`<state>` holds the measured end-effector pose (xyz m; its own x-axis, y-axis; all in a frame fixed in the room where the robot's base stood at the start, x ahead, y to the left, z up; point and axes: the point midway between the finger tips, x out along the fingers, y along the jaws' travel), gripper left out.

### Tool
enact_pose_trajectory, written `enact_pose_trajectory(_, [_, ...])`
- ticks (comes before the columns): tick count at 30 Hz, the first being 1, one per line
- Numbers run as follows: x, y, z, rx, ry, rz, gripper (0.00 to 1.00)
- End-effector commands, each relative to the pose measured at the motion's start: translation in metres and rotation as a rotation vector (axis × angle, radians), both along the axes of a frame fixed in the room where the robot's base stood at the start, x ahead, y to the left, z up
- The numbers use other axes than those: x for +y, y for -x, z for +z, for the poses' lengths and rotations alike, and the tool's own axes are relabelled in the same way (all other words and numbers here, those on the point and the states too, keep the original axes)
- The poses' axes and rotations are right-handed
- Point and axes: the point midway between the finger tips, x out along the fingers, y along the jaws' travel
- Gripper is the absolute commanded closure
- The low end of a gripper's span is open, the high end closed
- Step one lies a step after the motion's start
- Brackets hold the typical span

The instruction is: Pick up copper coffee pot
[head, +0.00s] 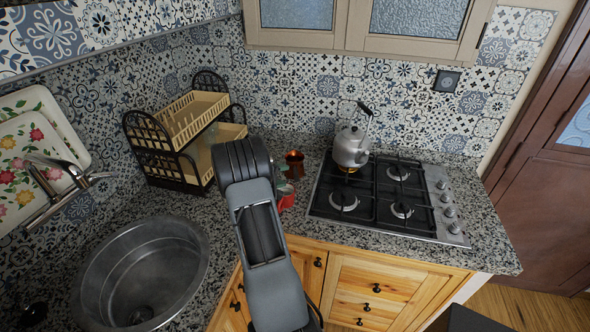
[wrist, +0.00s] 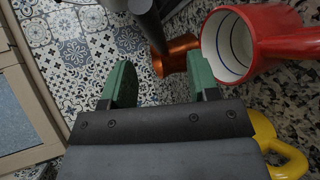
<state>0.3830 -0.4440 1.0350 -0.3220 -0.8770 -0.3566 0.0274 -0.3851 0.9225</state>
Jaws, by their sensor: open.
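The copper coffee pot (head: 294,163) stands on the granite counter between the dish rack and the stove. In the wrist view the copper pot (wrist: 178,54) shows just beyond my fingertips, partly covered by a dark rod; I cannot tell for sure whether the rod is its handle. My gripper (wrist: 159,62) is open, with two green fingers apart and nothing clasped between them.
A red vessel with a white inside (wrist: 232,47) is close to the pot, right of my fingers in the wrist view. A yellow handled object (wrist: 287,155) lies lower right. The dish rack (head: 185,130), kettle (head: 350,148), stove (head: 375,200) and sink (head: 145,275) surround the area.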

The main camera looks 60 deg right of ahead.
Motion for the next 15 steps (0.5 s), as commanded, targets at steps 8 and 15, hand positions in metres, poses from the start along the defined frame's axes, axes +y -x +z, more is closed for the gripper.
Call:
enact_pose_trajectory(8, [-0.017, 0.007, -0.002, 0.001, -0.002, -0.002, 0.45])
enact_pose_trajectory(15, [-0.045, 0.017, -0.013, 0.001, -0.001, -0.002, 0.45])
